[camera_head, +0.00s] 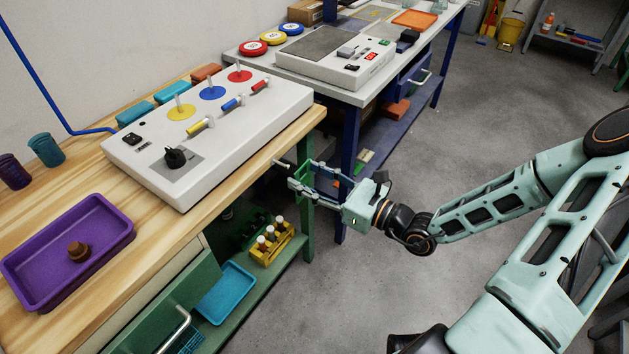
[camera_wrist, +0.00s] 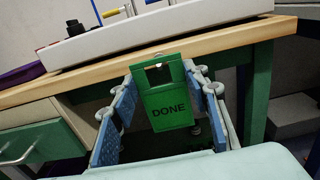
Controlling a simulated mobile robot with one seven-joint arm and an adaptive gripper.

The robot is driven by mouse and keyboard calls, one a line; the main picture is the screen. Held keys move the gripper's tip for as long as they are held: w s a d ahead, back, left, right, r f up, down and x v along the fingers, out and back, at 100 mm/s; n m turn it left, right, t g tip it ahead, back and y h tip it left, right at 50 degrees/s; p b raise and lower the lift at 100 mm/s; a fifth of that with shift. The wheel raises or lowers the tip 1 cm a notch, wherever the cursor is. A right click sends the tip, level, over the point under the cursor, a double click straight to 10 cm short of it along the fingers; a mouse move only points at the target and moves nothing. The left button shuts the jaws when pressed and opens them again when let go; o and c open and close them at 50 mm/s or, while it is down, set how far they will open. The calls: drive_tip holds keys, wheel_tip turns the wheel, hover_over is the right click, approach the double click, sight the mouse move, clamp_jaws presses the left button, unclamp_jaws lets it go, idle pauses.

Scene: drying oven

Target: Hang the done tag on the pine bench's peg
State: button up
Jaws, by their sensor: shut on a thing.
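The green done tag (camera_wrist: 168,108) hangs upright between the fingers of my gripper (camera_wrist: 166,92) in the wrist view, its DONE face towards the camera. My gripper is shut on it. A slot shows near the tag's top. The pale peg (camera_head: 283,163) sticks out from the front edge of the pine bench (camera_head: 222,182) in the head view, just left of my gripper (camera_head: 298,182). In the wrist view the peg's pale tip (camera_wrist: 158,66) shows at the slot. I cannot tell whether it passes through. In the head view the tag (camera_head: 318,170) is seen nearly edge-on.
A white control panel (camera_head: 207,150) stands on the pine bench, behind the peg. A purple tray (camera_head: 118,218) lies at the bench's left. A second bench with blue legs (camera_head: 348,150) stands close behind my gripper. The floor (camera_head: 420,150) to the right is open.

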sight(286, 167)
drive_tip(key=shift+f+b+x, duration=0.1)
drive_tip(key=shift+b+x, duration=0.45)
drive_tip(key=shift+x, duration=0.75)
drive_tip(key=shift+f+b+x, duration=0.15)
drive_tip(key=shift+b+x, duration=0.4)
drive_tip(key=shift+x, duration=0.7)
drive_tip(key=shift+w+a+f, duration=0.35)
drive_tip(key=shift+a+f, duration=0.05)
drive_tip(key=shift+a, duration=0.05)
drive_tip(key=o, duration=0.8)
